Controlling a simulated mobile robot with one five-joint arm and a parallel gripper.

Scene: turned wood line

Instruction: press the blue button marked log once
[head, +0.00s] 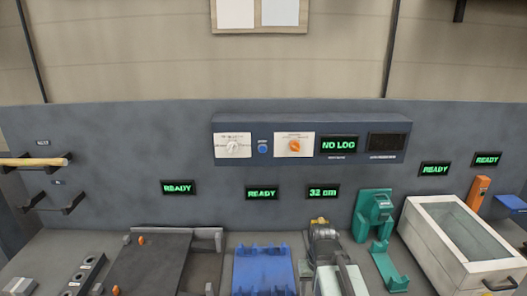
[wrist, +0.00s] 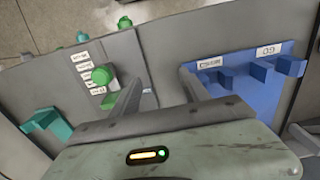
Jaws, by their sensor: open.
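A small round blue button (head: 262,147) sits on the dark control panel (head: 225,172) on the back wall in the head view. It is between a white dial plate (head: 233,146) and a plate with an orange knob (head: 294,146). A tiny label is above the button, too small to read. The display (head: 339,145) to the right reads "NO LOG". My gripper (wrist: 164,84) shows only in the wrist view, its two grey fingers apart with nothing between them. The blue button does not show in the wrist view.
Below the panel, the bench holds a blue fixture (head: 263,272), a green device (head: 374,218) and a white box with a clear lid (head: 440,219). The wrist view shows a blue rack (wrist: 240,88) and a green knob (wrist: 103,75) near my fingers.

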